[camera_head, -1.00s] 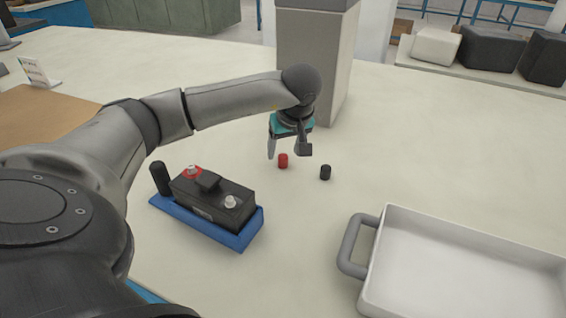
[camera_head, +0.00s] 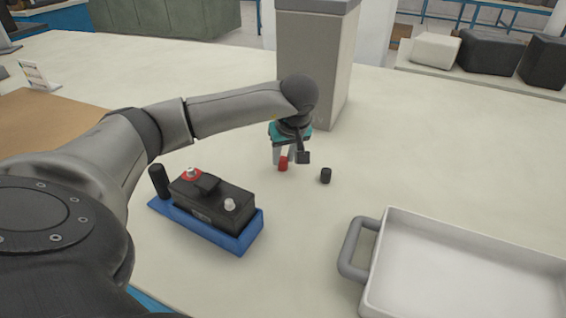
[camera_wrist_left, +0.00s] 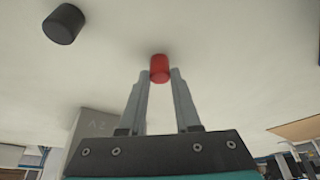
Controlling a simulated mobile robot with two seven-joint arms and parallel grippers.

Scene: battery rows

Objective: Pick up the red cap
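The red cap (camera_head: 283,164) is a small cylinder on the pale table, below my left gripper (camera_head: 284,160). In the left wrist view the red cap (camera_wrist_left: 159,68) sits between the two fingertips of the left gripper (camera_wrist_left: 160,74). The fingers are closed in on both its sides and appear to touch it. The cap looks upright and at table level; I cannot tell whether it is lifted. My right gripper is not in view.
A black cap (camera_head: 325,175) stands just right of the red one. A black battery (camera_head: 215,197) sits in a blue tray (camera_head: 232,241) nearer me. A white handled tray (camera_head: 470,231) is at right. A grey column (camera_head: 312,60) rises behind the gripper.

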